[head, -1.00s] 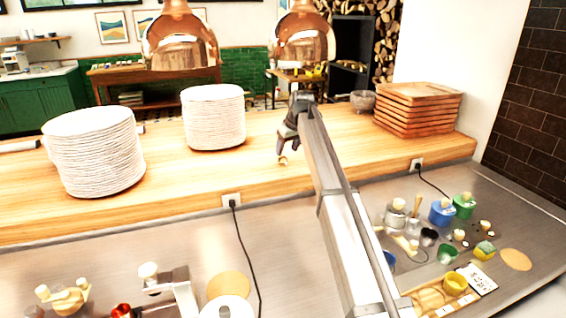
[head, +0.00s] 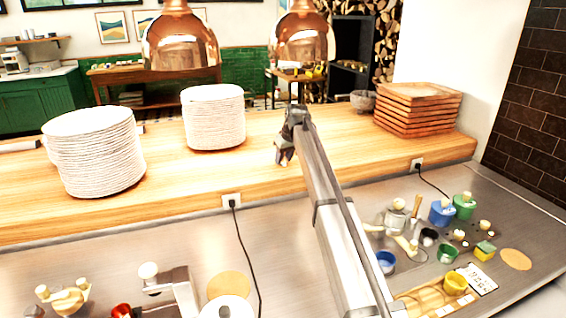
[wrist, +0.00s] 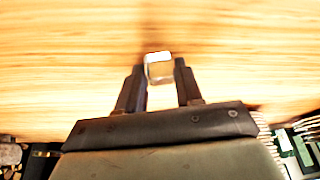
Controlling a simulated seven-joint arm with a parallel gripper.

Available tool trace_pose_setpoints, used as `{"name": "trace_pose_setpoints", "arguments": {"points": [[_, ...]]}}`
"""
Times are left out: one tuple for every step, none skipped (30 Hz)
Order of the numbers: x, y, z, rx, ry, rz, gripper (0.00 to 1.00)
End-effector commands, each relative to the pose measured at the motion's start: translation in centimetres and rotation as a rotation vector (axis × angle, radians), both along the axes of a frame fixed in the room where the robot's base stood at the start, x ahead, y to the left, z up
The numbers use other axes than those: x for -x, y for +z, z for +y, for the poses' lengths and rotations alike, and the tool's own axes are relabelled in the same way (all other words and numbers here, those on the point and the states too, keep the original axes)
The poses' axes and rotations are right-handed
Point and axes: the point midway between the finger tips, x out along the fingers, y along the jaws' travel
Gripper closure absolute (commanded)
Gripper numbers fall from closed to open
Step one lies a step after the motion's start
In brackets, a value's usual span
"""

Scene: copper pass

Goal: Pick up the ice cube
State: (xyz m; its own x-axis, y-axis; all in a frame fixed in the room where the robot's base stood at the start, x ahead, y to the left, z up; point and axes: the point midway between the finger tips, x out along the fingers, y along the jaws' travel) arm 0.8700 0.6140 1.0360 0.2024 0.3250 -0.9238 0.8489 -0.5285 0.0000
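The ice cube (wrist: 158,66) is a small clear block with a pale face and grey edges, in the upper middle of the wrist view. My gripper (wrist: 160,70) has its two dark fingertips on either side of it, very close to its sides. I cannot tell whether both fingers press on it, or whether it rests on the wood. In the head view my gripper (head: 283,160) is pointing down over the wooden counter (head: 330,150), right of the nearer white plate stack. The cube is not discernible there.
Two stacks of white plates (head: 95,150) (head: 214,118) stand left of my gripper. Stacked wooden trays (head: 418,108) and a grey bowl (head: 363,101) stand to the right. Copper lamps (head: 180,42) hang above. Several small pots, including a blue one (head: 442,212), occupy the lower steel surface.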

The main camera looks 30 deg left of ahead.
Motion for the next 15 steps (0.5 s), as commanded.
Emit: {"name": "trace_pose_setpoints", "arguments": {"points": [[0.0, 0.0, 0.0, 0.0, 0.0, 0.0, 0.7], [0.01, 0.01, -0.01, 0.0, 0.0, 0.0, 0.73], [0.01, 0.01, -0.01, 0.0, 0.0, 0.0, 0.77], [0.0, 0.0, -0.01, 0.0, 0.0, 0.0, 0.79], [0.0, 0.0, -0.01, 0.0, 0.0, 0.0, 0.82], [0.0, -0.01, 0.0, 0.0, 0.0, 0.0, 0.86], [0.0, -0.01, 0.0, 0.0, 0.0, 0.0, 0.89], [0.0, -0.01, 0.0, 0.0, 0.0, 0.0, 0.92], [0.0, 0.0, -0.01, 0.0, 0.0, 0.0, 0.96], [0.0, -0.01, 0.0, 0.0, 0.0, 0.0, 0.98], [0.0, -0.01, 0.0, 0.0, 0.0, 0.0, 0.98], [0.01, -0.02, -0.01, 0.0, 0.0, 0.0, 0.98], [0.01, -0.02, -0.01, 0.0, 0.0, 0.0, 0.98], [0.01, -0.02, -0.01, 0.001, 0.0, 0.001, 0.98], [0.0, -0.01, 0.0, 0.001, 0.0, 0.001, 0.98]]}}
